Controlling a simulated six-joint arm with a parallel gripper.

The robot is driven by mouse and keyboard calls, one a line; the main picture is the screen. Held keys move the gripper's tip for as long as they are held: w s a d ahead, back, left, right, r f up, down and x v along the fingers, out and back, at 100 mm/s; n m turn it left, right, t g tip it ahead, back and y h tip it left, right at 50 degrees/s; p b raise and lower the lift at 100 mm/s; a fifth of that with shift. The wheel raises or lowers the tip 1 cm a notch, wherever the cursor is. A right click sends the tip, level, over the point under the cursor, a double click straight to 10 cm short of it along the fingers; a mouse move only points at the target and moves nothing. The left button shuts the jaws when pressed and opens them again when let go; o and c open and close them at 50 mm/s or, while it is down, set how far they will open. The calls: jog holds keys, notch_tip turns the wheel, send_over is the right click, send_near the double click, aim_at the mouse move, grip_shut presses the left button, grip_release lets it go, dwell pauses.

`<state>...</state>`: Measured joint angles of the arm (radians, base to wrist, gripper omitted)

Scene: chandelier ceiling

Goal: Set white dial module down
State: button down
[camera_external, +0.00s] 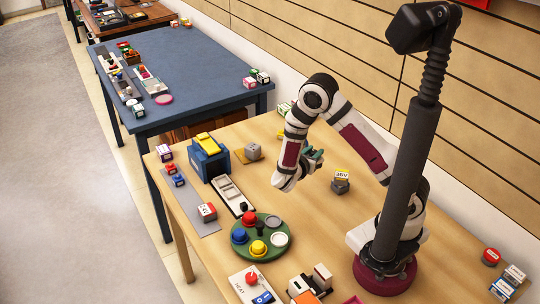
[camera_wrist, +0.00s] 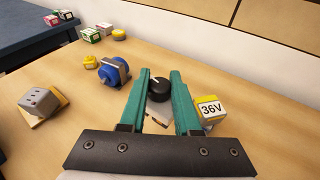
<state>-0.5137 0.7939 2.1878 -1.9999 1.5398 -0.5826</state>
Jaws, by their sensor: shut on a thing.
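The white dial module shows in the wrist view as a black round knob (camera_wrist: 159,88) with a pale pointer line. A bit of its white body (camera_wrist: 160,116) shows below the knob. My gripper (camera_wrist: 160,76) has its two green fingers shut on the module, one on each side. In the external view my gripper (camera_external: 314,156) is over the wooden table (camera_external: 310,230), behind the block marked 36V (camera_external: 341,180). The module is mostly hidden there by my wrist and fingers. I cannot tell whether it touches the table.
The yellow-topped 36V block (camera_wrist: 210,110) stands close to the right finger. A blue round part (camera_wrist: 113,72) and a grey socket block (camera_wrist: 40,102) stand to the left. A green round board (camera_external: 260,252) with coloured buttons is at the front. Bare wood lies around the gripper.

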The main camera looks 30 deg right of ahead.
jog(key=s+a+f, duration=0.1)
jog(key=s+a, duration=0.3)
jog(key=a, duration=0.4)
jog(key=shift+n+t, duration=0.3)
jog(key=f, duration=0.5)
jog(key=a+f, duration=0.1)
jog(key=f, duration=0.2)
jog(key=shift+s, duration=0.25)
jog(key=shift+d+f, duration=0.1)
jog(key=c, duration=0.6)
grip_release()
